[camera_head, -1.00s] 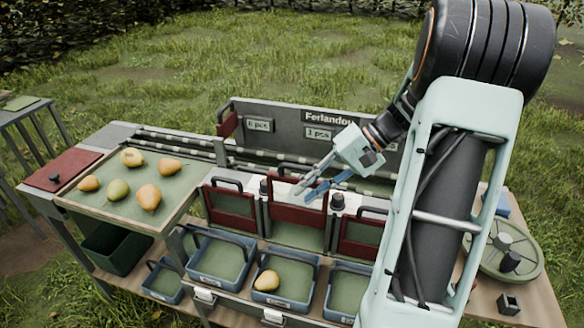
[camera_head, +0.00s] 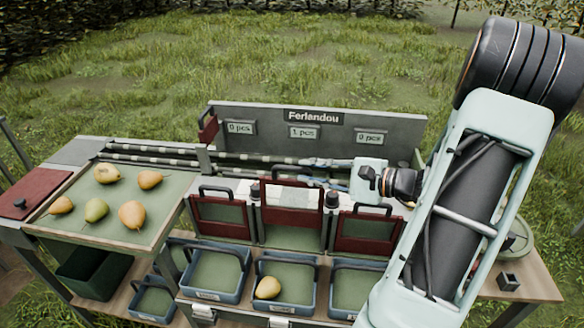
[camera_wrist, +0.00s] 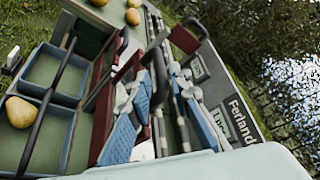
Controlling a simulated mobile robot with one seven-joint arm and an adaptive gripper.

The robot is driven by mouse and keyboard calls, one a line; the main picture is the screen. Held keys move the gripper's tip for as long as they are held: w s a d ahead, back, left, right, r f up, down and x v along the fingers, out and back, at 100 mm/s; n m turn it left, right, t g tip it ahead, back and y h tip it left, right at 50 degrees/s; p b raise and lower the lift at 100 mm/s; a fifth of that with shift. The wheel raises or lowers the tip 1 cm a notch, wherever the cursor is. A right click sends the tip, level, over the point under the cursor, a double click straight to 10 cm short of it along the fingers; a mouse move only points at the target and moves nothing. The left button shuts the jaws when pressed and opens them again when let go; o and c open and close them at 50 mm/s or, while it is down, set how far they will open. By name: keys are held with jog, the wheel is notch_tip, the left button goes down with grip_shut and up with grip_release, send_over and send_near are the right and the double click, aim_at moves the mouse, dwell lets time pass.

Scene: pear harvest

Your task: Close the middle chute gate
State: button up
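The middle chute gate (camera_head: 291,187) is a dark red panel with a black handle on top. It stands higher than the left gate (camera_head: 221,213) and right gate (camera_head: 365,230), with an open gap below its panel. My gripper (camera_head: 318,173) points left just above and behind the middle gate's right side. In the wrist view my gripper (camera_wrist: 155,85) has its two blue-tipped fingers spread apart. A black handle (camera_wrist: 158,65) shows between them; I cannot tell whether either finger touches it. Part of the gate is hidden by the near finger.
A sorting tray (camera_head: 150,240) with several pears stands at the left. Blue bins (camera_head: 240,290) stand before the gates; the middle bin holds one pear (camera_head: 268,288). Rails (camera_head: 240,158) and a sign board (camera_head: 400,122) lie behind the gates.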

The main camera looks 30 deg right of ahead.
aim_at(299, 170)
jog(key=x, duration=0.5)
jog(key=shift+w+a, duration=0.1)
grip_shut()
